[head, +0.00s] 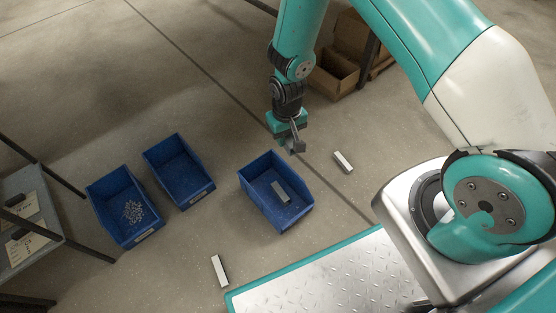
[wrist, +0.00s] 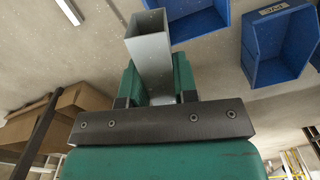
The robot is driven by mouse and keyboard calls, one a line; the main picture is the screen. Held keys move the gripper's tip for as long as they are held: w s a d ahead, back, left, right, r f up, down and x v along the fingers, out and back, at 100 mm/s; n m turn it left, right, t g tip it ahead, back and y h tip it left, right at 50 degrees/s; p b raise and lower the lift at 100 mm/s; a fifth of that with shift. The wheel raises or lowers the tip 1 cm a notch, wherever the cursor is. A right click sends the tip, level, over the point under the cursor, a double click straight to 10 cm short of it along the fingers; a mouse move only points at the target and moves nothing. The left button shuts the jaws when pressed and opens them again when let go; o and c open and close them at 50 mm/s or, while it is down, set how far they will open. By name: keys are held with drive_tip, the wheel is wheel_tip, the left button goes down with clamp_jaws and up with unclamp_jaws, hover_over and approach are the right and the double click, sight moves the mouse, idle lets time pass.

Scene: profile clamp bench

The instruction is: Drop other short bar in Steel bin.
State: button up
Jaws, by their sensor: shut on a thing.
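My gripper (head: 291,137) is shut on a short grey hollow square bar (head: 297,147), held above the floor behind the right-hand blue bin. In the wrist view the bar (wrist: 150,48) stands out between the green fingers (wrist: 151,85), its open end showing. Three blue bins stand on the floor: the right-hand bin (head: 302,214) has a grey bar (head: 280,191) lying in it, the middle bin (head: 180,168) looks empty, and the left bin (head: 94,207) holds small metal bits.
Loose light bars lie on the floor, one right of the right-hand bin (head: 343,162) and one in front (head: 219,270). Cardboard boxes (head: 335,75) stand at the back. A shelf rack (head: 28,225) is at the left. My teal-edged deck fills the lower right.

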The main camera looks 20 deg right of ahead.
wheel_tip(320, 180, down, 13)
drive_tip(key=s+a+b, duration=0.1)
drive_tip(key=a+b, duration=0.1)
drive_tip(key=b, duration=0.4)
drive_tip(key=shift+s+a, duration=0.2)
drive_tip(key=shift+s, duration=0.15)
drive_tip(key=shift+r, duration=0.1)
drive_tip(key=o, duration=1.1)
drive_tip(key=shift+c, duration=0.2)
wheel_tip(320, 180, up, 17)
drive_tip(key=p, duration=0.8)
drive_tip(key=shift+r, duration=0.2)
